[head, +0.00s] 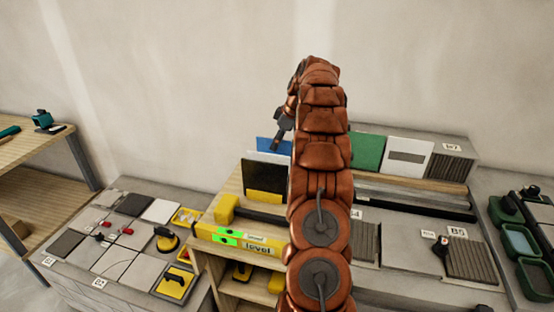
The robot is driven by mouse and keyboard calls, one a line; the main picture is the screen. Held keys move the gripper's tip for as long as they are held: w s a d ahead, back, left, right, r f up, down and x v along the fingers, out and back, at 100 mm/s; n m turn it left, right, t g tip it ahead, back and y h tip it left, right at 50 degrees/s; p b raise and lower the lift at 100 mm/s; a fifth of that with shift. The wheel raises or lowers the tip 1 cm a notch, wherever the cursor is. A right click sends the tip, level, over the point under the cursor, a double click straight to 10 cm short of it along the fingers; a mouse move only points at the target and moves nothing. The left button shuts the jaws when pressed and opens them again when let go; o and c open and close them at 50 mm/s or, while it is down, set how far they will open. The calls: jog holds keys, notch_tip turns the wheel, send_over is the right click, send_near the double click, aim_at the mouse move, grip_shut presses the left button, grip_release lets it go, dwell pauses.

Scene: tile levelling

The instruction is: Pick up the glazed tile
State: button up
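My gripper (282,128) shows only as a small dark shape at the end of my brown-sleeved arm. It is above and in front of a blue tile (268,146), or close to it; I cannot tell if they touch. Its fingers are too small to read. A glossy-looking green tile (367,151) and a white tile with a grey band (408,156) stand to the right of my arm. A black panel (264,172) stands left of it, with a yellow block (265,197) at its foot. I cannot tell which is the glazed tile. My arm hides the middle of the row.
A yellow level (232,238) lies on the wooden shelf unit. A low bench (128,285) at left holds grey tiles and yellow tools. Ribbed tiles (470,259) lie on the right bench, near green tubs (520,242). The wall rises behind.

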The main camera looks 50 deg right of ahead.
jog(key=shift+f, duration=0.1)
dwell(0.4)
grip_shut()
dwell(0.5)
